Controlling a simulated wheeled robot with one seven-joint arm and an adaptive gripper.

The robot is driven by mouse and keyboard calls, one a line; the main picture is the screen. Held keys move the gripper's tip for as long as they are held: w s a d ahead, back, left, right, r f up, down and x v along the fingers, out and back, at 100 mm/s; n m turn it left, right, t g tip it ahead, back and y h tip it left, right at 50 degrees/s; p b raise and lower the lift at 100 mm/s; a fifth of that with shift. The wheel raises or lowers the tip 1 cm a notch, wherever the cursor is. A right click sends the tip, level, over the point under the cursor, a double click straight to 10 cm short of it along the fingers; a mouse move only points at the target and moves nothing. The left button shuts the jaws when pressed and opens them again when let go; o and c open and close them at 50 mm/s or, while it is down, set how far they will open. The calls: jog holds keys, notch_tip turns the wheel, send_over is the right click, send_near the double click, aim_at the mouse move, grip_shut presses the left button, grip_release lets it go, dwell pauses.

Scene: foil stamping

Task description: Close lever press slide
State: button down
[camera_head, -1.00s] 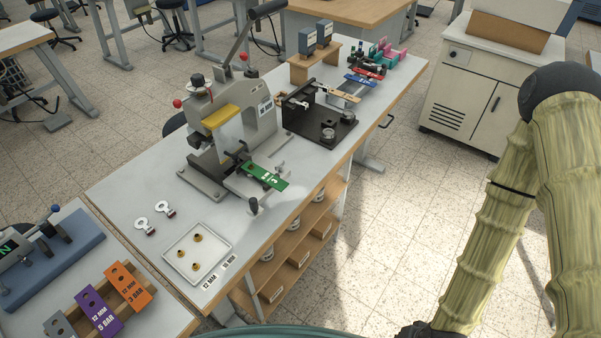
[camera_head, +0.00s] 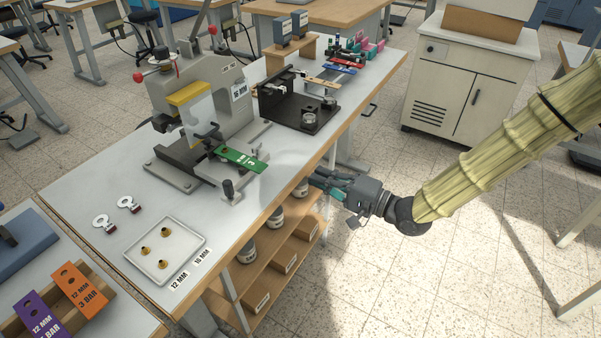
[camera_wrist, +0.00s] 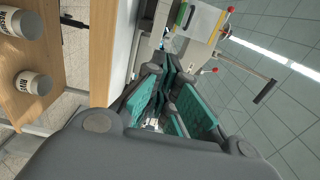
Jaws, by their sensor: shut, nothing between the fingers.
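The grey lever press (camera_head: 205,95) stands on the workbench, its lever raised toward the top of the head view. Its slide (camera_head: 215,180) sticks out at the front toward the bench edge, with a dark knob (camera_head: 228,187) at its outer end. A green tag (camera_head: 240,158) lies across the slide. My gripper (camera_head: 325,180) is shut and empty, in front of the bench's front edge and to the right of the slide, touching nothing that I can make out. In the wrist view my gripper (camera_wrist: 172,75) points toward the press (camera_wrist: 195,22), which appears turned sideways.
A tray (camera_head: 135,255) with brass pieces and two ring-shaped parts lie at the bench's left. A black fixture (camera_head: 300,110) stands right of the press. Shelves (camera_head: 270,260) with labelled cans are under the bench edge.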

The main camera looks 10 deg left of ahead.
aim_at(267, 156)
jog(key=p+x, duration=0.2)
jog(key=x, duration=1.1)
jog(key=shift+a+f, duration=0.1)
jog(key=shift+a, duration=0.05)
